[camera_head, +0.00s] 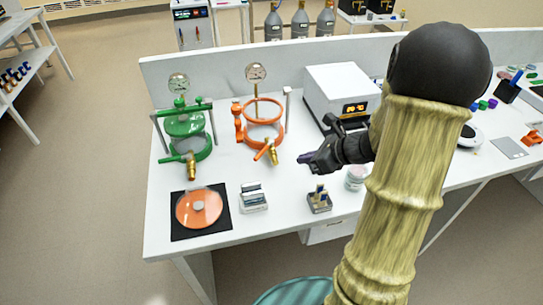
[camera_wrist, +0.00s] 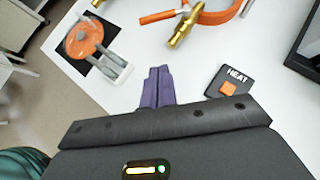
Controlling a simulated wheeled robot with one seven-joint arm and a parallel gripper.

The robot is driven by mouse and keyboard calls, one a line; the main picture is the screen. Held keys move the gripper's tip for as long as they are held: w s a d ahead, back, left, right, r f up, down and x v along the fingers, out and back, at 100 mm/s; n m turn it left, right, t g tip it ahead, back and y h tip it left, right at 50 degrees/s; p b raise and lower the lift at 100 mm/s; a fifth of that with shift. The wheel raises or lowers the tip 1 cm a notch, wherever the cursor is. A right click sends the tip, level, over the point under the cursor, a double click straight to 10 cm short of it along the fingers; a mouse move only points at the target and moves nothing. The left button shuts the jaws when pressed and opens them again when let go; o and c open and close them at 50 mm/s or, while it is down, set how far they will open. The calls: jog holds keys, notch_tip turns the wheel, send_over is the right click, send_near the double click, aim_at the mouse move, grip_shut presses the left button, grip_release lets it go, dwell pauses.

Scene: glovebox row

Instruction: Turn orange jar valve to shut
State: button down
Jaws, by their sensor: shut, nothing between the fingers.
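The orange jar (camera_head: 264,132) stands at the back of the bench, an orange ring with a gauge above it. Its valve at the front has a brass body (camera_head: 273,156) and an orange lever (camera_head: 262,153). In the wrist view the brass body (camera_wrist: 185,27) is at the top, and the orange lever (camera_wrist: 156,17) sticks out to its left, at an angle to the brass. My gripper (camera_head: 303,160) is right of the valve, apart from it. Its purple fingers (camera_wrist: 154,78) are together and hold nothing.
A green jar (camera_head: 204,147) with its own valve stands left. An orange disc (camera_head: 199,207) lies on a black mat, beside a small rack (camera_head: 253,198). A HEAT switch (camera_wrist: 228,87) is right of my fingers. A white heater box (camera_head: 340,92) stands behind.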

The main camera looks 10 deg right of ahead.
aim_at(264, 150)
jog(key=x, duration=0.8)
jog(key=shift+w+a+f, duration=0.1)
jog(key=shift+a+f, duration=0.1)
jog(key=shift+f, duration=0.05)
jog(key=shift+w+a+r+p, duration=0.2)
jog(key=shift+w+a+p, duration=0.6)
jog(key=shift+w+a, duration=0.75)
jog(key=shift+w+d, duration=0.1)
